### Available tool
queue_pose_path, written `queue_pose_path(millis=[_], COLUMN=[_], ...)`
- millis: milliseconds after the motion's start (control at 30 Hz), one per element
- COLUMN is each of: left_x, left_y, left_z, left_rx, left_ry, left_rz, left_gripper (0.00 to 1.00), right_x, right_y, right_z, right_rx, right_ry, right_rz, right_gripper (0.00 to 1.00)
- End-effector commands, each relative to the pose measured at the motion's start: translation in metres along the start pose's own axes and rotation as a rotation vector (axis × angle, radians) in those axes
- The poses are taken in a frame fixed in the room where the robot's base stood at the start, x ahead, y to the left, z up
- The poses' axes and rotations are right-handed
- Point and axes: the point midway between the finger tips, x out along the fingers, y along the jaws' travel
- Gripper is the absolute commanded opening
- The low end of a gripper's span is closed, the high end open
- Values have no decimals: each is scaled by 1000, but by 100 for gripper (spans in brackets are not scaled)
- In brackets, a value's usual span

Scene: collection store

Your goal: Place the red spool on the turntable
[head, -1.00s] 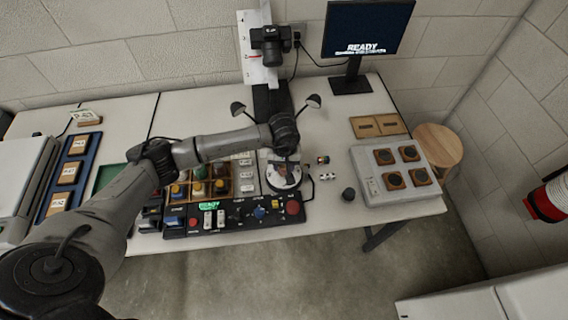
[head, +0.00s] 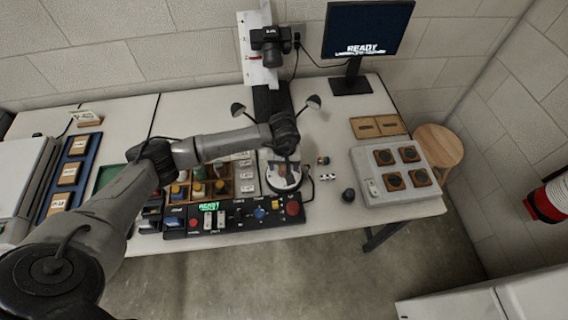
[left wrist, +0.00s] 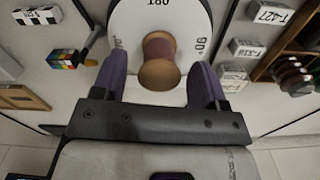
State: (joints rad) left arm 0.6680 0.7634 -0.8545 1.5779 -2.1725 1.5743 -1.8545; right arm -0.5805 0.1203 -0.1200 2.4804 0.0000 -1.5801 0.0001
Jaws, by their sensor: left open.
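The red spool (left wrist: 159,48), with pale wooden ends, is over the white disc of the turntable (left wrist: 190,20) in the left wrist view. It appears to stand on the disc, near its middle. My left gripper (left wrist: 160,68) is open, with one dark finger on each side of the spool and a visible gap to both. In the head view the turntable (head: 270,183) is at the middle of the table, under my left gripper (head: 284,166). My arm and gripper hide much of it there, and I cannot make out the spool clearly. My right gripper is not in view.
A black control panel (head: 178,233) lies in front of the turntable. A wooden compartment tray (head: 246,186) with several coloured items is to its left. A camera (head: 270,43) on a stand and two lamps (head: 238,108) are behind. A grey box (head: 372,192) stands at the right.

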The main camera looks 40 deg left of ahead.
Motion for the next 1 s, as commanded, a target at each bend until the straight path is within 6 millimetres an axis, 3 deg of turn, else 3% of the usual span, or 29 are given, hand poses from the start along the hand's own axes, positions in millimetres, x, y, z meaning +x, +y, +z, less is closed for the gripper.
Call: queue_pose_path(millis=[500, 733, 1000], left_x=[-93, -113, -114], left_y=[0, 0, 5], left_z=[-1, 0, 6], left_rx=[1, 0, -2], left_ry=[4, 3, -16], left_rz=[2, 0, 25], left_gripper=[66, 66, 66], right_x=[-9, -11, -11], right_y=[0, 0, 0], right_z=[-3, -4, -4], right_rx=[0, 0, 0], right_ry=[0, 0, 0], right_rz=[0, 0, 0], right_gripper=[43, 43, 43])
